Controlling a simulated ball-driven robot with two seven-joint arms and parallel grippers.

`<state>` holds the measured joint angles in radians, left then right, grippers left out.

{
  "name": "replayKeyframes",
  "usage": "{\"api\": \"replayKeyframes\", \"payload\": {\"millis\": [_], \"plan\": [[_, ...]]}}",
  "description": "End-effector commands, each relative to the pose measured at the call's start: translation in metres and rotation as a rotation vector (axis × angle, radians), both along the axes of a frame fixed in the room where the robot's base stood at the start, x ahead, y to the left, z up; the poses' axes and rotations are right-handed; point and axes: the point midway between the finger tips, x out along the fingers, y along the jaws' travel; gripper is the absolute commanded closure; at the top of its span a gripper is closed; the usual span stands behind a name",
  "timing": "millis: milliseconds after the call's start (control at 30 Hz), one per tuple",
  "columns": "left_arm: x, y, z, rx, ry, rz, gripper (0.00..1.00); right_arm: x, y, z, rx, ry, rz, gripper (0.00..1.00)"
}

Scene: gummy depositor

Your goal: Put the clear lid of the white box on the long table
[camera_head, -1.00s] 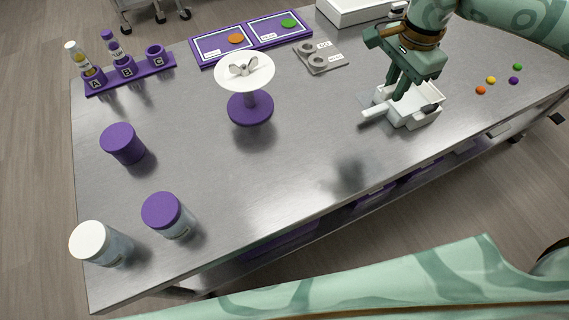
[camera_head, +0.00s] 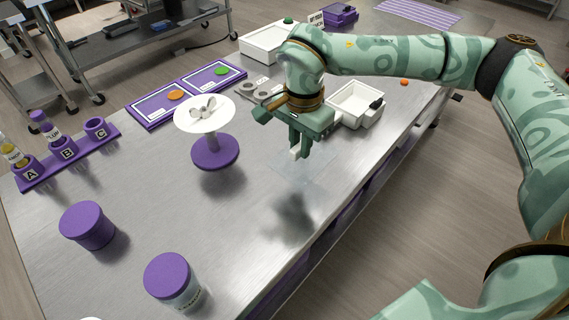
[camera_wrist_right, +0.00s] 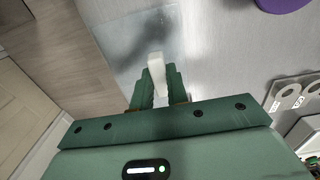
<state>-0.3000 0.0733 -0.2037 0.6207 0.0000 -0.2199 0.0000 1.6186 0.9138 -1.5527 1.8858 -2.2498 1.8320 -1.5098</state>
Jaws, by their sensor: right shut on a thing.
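My right gripper (camera_head: 302,152) is shut on the white handle (camera_wrist_right: 157,72) of the clear lid. The lid (camera_head: 312,172) is a faint transparent sheet below the fingers; it also shows in the right wrist view (camera_wrist_right: 128,55). It is over the steel long table (camera_head: 245,225), in front of the white box; whether it touches the top is hard to tell. The white box (camera_head: 336,116) stands open beyond the gripper, apart from the lid. My left gripper is out of view.
A purple stand with a white dish (camera_head: 205,112) is left of the gripper. Purple-lidded jars (camera_head: 87,225) and a labelled tube rack (camera_head: 62,158) are further left. A larger white box (camera_head: 265,42) is behind. The table between the jars and the lid is clear.

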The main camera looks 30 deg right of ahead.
Motion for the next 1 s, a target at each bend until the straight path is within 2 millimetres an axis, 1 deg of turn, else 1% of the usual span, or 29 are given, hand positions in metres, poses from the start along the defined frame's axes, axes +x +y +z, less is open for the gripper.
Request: {"api": "replayKeyframes", "payload": {"millis": [33, 100, 200, 367, 433, 500, 567, 600, 767, 933, 967, 1000], "plan": [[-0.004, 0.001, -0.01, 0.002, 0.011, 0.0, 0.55, 0.008, 0.002, -0.019, -0.001, 0.009, 0.0, 1.0], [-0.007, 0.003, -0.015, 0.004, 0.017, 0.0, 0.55, 0.017, 0.005, -0.029, -0.001, 0.005, 0.0, 1.0], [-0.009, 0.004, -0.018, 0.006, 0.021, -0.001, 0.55, 0.026, 0.007, -0.037, 0.0, 0.004, -0.001, 1.0], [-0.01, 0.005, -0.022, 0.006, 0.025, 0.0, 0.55, 0.032, 0.009, -0.044, 0.0, 0.003, 0.0, 1.0], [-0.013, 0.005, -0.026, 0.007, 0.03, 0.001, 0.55, 0.038, 0.011, -0.054, 0.0, 0.005, 0.001, 1.0], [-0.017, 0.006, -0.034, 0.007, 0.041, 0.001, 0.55, 0.036, 0.01, -0.07, -0.001, 0.008, 0.0, 1.0], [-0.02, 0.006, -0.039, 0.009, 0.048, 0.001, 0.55, 0.036, 0.01, -0.079, -0.001, 0.008, 0.0, 1.0], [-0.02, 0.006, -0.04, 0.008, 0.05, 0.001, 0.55, 0.036, 0.01, -0.082, 0.0, 0.006, 0.0, 1.0], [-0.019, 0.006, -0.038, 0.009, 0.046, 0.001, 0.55, 0.036, 0.01, -0.078, -0.001, 0.002, 0.0, 1.0], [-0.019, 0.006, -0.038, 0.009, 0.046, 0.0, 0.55, 0.036, 0.01, -0.08, -0.001, 0.002, 0.0, 1.0], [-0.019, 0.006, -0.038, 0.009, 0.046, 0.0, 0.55, 0.036, 0.01, -0.08, -0.001, 0.002, 0.0, 0.82], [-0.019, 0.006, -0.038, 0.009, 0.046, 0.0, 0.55, 0.036, 0.01, -0.08, 0.0, 0.001, 0.0, 0.71]]}}
